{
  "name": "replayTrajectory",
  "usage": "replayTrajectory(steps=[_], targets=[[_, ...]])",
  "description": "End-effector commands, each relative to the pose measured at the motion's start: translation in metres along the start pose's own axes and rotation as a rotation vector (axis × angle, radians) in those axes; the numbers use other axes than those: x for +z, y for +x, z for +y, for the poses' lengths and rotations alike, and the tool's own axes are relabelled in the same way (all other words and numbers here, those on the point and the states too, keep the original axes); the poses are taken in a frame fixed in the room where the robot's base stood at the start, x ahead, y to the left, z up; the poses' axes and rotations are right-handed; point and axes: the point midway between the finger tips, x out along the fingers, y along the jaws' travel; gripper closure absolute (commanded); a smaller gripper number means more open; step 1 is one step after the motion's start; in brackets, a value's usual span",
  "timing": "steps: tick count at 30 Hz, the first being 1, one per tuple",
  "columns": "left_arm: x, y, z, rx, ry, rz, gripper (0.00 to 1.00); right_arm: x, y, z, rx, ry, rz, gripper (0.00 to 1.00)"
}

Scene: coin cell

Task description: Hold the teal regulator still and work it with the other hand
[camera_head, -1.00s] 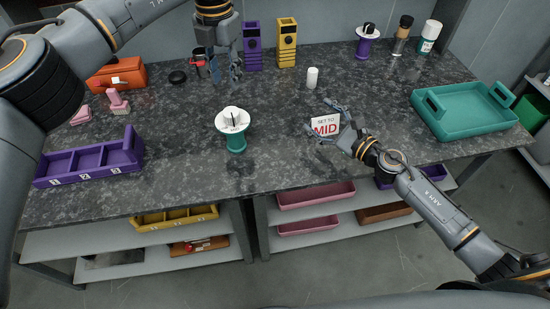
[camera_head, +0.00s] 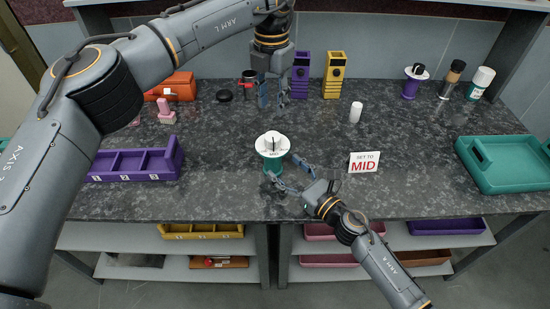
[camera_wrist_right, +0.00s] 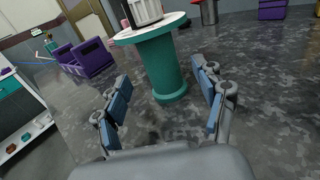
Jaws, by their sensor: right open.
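The teal regulator (camera_head: 273,163) stands upright on the dark stone counter, with a wide white dial plate (camera_head: 262,144) and a pale knob with a dark pointer on top. In the right wrist view its teal post (camera_wrist_right: 158,70) rises ahead, framed between the fingers, and the knob is cut off by the top edge. My right gripper (camera_head: 285,168) is open at the front right of the regulator, low near the post; its fingers (camera_wrist_right: 163,92) do not appear to grip it. My left gripper (camera_head: 273,100) hangs behind the regulator, fingers down, apparently open and empty.
A sign (camera_head: 364,162) reading "SET TO MID" stands right of the regulator. A purple compartment bin (camera_head: 150,175) is at left, a teal tray (camera_head: 480,185) at right. Purple (camera_head: 300,72) and yellow (camera_head: 333,75) holders, a white cylinder (camera_head: 355,112) and bottles stand behind.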

Motion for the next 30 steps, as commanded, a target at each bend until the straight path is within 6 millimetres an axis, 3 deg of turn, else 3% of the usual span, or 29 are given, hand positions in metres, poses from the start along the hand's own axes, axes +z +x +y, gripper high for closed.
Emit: replayTrajectory(steps=[3, 9, 22, 30], targets=[[0.000, 0.000, 0.000, 0.000, 0.000, 0.000, 0.62, 0.001, 0.023, 0.000, 0.000, 0.000, -0.002, 0.29], [0.000, 0.000, 0.000, 0.000, 0.000, 0.000, 0.62, 0.000, 0.048, -0.001, -0.001, 0.001, 0.000, 0.29], [0.000, 0.000, 0.000, 0.000, 0.000, 0.000, 0.62, 0.000, 0.058, 0.000, -0.001, -0.001, 0.000, 0.29], [0.000, 0.000, 0.000, 0.000, 0.000, 0.000, 0.62, 0.000, 0.057, 0.000, -0.001, -0.001, 0.000, 0.82]])
